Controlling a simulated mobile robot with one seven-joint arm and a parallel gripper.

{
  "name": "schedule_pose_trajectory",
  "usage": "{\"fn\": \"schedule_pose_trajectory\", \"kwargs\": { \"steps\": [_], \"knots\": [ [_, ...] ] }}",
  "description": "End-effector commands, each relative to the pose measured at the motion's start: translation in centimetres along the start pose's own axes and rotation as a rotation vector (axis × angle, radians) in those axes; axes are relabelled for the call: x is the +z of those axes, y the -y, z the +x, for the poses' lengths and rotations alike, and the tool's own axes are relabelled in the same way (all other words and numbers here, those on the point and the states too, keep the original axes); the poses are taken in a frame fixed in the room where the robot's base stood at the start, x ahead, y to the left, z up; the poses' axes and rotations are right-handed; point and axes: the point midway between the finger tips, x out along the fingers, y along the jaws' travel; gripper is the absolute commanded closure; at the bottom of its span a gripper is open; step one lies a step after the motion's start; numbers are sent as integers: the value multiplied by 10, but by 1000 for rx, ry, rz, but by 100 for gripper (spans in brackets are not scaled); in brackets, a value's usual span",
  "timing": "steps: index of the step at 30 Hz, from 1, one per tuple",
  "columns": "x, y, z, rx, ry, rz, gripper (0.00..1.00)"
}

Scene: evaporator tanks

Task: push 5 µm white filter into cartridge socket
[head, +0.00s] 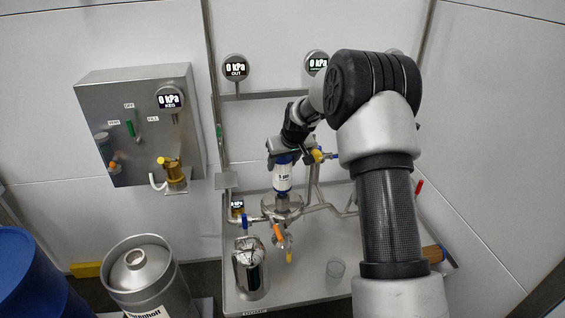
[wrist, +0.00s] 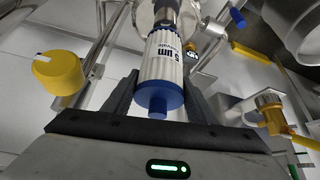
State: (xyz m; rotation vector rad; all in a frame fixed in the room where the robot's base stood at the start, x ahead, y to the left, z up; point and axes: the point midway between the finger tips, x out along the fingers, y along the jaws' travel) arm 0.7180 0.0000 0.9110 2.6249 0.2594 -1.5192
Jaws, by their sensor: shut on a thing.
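The white 5 µm filter (head: 283,178) has blue ends and stands about upright above the steel tank top in the head view. In the wrist view the filter (wrist: 165,58) shows its "5 µm" print, with its near blue end toward me. My gripper (wrist: 160,88) is shut on the filter, one dark finger on each side; in the head view my gripper (head: 284,153) is at its upper end. The metal cartridge socket (head: 283,198) is directly under the filter's lower end. They look in line and touching, but I cannot tell how deep the filter sits.
A yellow knob (wrist: 58,73) is left of my gripper in the wrist view. Pipes and a blue-handled valve (head: 245,221) surround the socket. A control box (head: 140,125) hangs at left.

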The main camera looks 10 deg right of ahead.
Motion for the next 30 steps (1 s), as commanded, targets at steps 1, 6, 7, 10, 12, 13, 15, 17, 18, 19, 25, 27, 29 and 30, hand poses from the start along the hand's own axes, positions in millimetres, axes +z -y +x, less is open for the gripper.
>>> {"fn": "schedule_pose_trajectory", "kwargs": {
  "steps": [1, 6, 7, 10, 12, 13, 15, 17, 18, 19, 25, 27, 29, 30],
  "knots": [
    [1, 0, 2, 0, -1, 0, 76],
    [4, 0, 7, 0, -1, 0, 76],
    [4, 0, 8, 0, -1, 0, 76],
    [6, 0, 10, 0, -1, 0, 76],
    [7, 0, 12, 0, -1, 0, 76],
    [7, 0, 13, 0, -1, 0, 76],
    [8, 0, 15, 0, -1, 0, 76],
    [9, 0, 16, 0, -1, 0, 76],
    [10, 0, 17, 0, -1, 0, 76],
    [10, 0, 18, 0, -1, 0, 76],
    [13, 0, 24, 0, 0, 0, 76],
    [15, 0, 26, 0, 0, 0, 76],
    [16, 0, 27, 0, 0, 0, 76],
    [16, 0, 28, 0, 0, 0, 76]
  ]
}}
